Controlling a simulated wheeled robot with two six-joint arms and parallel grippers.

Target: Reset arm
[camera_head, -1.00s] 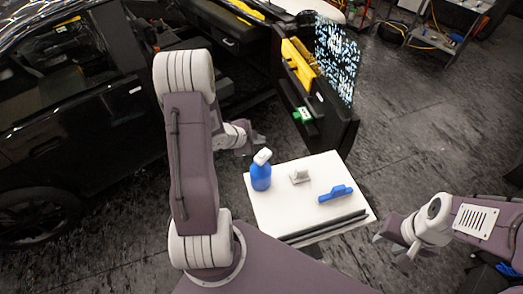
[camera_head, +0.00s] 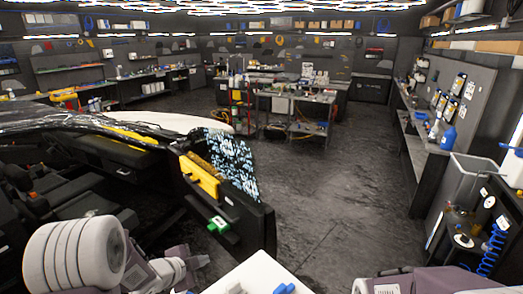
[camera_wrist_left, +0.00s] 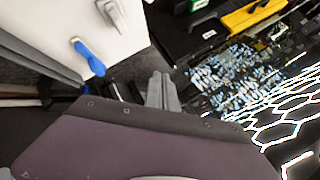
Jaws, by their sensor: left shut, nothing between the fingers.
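My left arm comes in at the bottom left of the head view, and its gripper (camera_head: 193,264) is low beside the open car door (camera_head: 240,222). In the left wrist view the two grey fingers (camera_wrist_left: 162,90) are together with nothing between them. A white work surface (camera_head: 258,274) shows only in part at the bottom of the head view. It also shows in the left wrist view (camera_wrist_left: 55,22), with a blue tool (camera_wrist_left: 88,57) and a grey-white piece (camera_wrist_left: 112,14) on it. My right arm shows at the bottom right edge; its fingers are out of frame.
The black car with its open door fills the left; a yellow strip (camera_head: 200,177) and a green-and-white item (camera_head: 218,224) are on the door. Benches (camera_head: 295,105) stand at the back, a grey bin (camera_head: 468,185) at the right. The middle floor (camera_head: 340,170) is clear.

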